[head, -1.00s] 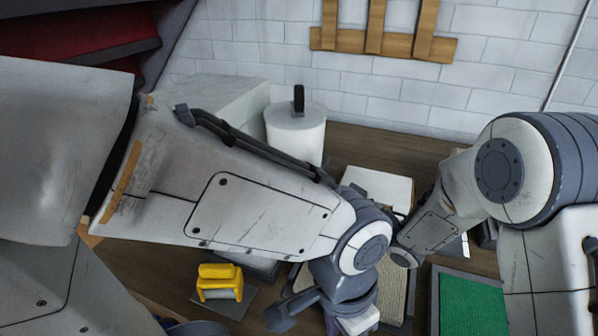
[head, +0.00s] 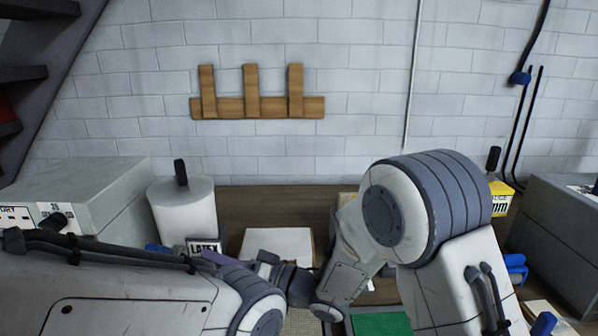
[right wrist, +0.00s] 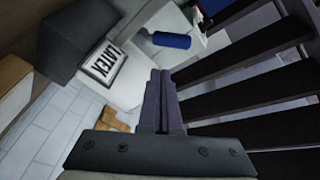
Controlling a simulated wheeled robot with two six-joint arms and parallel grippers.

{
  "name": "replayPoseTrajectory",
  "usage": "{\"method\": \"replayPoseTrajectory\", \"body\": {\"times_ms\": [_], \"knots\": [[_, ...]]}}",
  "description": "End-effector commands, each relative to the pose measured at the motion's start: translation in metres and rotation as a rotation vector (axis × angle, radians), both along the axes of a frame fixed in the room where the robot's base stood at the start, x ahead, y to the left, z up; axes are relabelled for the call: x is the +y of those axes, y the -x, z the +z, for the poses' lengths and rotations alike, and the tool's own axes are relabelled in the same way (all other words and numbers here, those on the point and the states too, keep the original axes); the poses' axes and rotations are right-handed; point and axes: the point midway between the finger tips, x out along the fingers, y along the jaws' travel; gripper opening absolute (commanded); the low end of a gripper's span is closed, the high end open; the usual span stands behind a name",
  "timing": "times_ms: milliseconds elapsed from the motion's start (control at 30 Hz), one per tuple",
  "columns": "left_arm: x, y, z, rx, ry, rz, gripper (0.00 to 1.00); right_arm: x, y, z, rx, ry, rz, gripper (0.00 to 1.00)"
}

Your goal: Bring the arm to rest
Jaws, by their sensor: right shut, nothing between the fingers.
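My right arm comes in from the right in the head view and bends down to its wrist near the bottom middle. My right gripper (head: 214,256) points left, with its slim purple-grey fingers partly hidden behind my left arm. In the right wrist view the fingers (right wrist: 158,85) lie together, shut and empty. My left arm crosses the lower left of the head view; its gripper is out of sight.
A white cylinder (head: 184,213) with a black knob stands behind a LATEX label (head: 204,246). A grey box (head: 90,190) is at left. A white panel (head: 277,243) and green mat (head: 381,324) lie near my arms. A grey cabinet (head: 565,235) stands right.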

Motion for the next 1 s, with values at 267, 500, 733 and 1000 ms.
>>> {"method": "replayPoseTrajectory", "body": {"times_ms": [267, 500, 733, 1000], "knots": [[0.0, 0.0, 0.018, 0.0, 0.0, 0.0, 0.5, -0.019, -0.021, 0.002, -0.101, 0.355, -0.229, 0.0], [0.0, 0.0, 0.03, 0.0, 0.0, 0.0, 0.5, -0.06, -0.018, -0.003, -0.11, 0.675, -0.358, 0.0], [0.0, 0.0, 0.045, 0.0, 0.0, 0.0, 0.5, -0.118, 0.02, -0.009, -0.036, 1.016, -0.385, 0.0], [0.0, 0.0, 0.065, 0.0, 0.0, 0.0, 0.5, -0.197, 0.138, -0.012, 0.169, 1.414, -0.157, 0.0]]}}
